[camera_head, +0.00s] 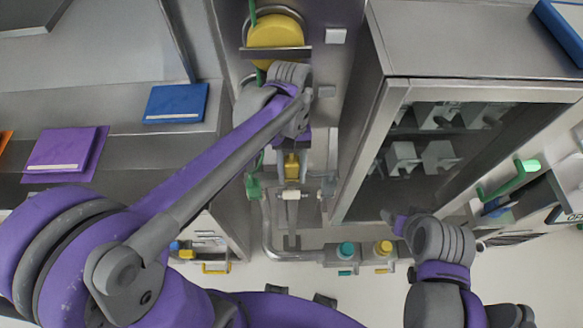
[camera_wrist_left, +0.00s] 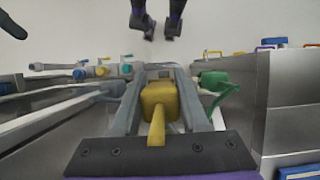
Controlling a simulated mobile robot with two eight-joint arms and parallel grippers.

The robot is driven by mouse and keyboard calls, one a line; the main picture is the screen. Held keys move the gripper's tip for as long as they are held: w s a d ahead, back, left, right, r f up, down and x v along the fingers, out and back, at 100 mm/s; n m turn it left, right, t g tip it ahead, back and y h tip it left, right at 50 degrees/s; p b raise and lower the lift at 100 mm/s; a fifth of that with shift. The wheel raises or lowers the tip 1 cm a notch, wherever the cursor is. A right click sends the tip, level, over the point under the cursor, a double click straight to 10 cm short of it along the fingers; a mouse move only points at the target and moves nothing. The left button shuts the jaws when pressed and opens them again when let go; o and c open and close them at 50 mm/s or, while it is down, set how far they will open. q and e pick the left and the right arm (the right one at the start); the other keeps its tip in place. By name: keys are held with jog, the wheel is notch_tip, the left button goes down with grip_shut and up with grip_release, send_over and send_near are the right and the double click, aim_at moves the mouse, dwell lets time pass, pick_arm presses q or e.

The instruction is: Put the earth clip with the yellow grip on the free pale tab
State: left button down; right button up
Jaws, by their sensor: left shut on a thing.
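My left gripper (camera_head: 291,172) points down along the front of the steel cabinet. It is shut on the earth clip with the yellow grip (camera_head: 291,160). In the left wrist view the yellow grip (camera_wrist_left: 159,104) lies between the two grey fingers of my left gripper (camera_wrist_left: 160,75). The clip's jaws are mostly hidden. Just below the clip is a pale piece (camera_head: 292,195); I cannot tell whether they touch or whether it is the free tab. My right gripper (camera_head: 396,220) is at the right, small and partly hidden, apart from the clip.
A green clip (camera_head: 253,186) sits close to the left of my left gripper. A bent grey pipe with teal (camera_head: 346,249) and yellow (camera_head: 383,247) knobs runs below. An open cabinet (camera_head: 400,90) stands at the right. A yellow reel (camera_head: 275,31) is above.

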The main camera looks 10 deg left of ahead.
aim_at(292, 180)
pick_arm(q)
notch_tip(292, 180, down, 4)
jog(key=shift+f+b, duration=0.25)
jog(key=shift+b, duration=0.7)
jog(key=shift+r, duration=0.15)
jog(key=shift+w+r, duration=0.1)
jog(key=shift+r, duration=0.15)
pick_arm(e)
jog(key=f, duration=0.1)
jog(key=s+f, duration=0.1)
jog(key=shift+f, duration=0.35)
pick_arm(q)
notch_tip(292, 180, down, 3)
jog(key=shift+f+b, duration=0.1)
jog(key=shift+b, duration=0.75)
pick_arm(e)
jog(key=f, duration=0.1)
jog(key=s+f, duration=0.1)
jog(key=shift+f, duration=0.4)
jog(key=shift+f, duration=0.1)
pick_arm(q)
jog(key=shift+f+b, duration=0.75)
jog(key=shift+f, duration=0.35)
pick_arm(e)
jog(key=shift+s+f+g, duration=0.3)
jog(key=shift+f, duration=0.55)
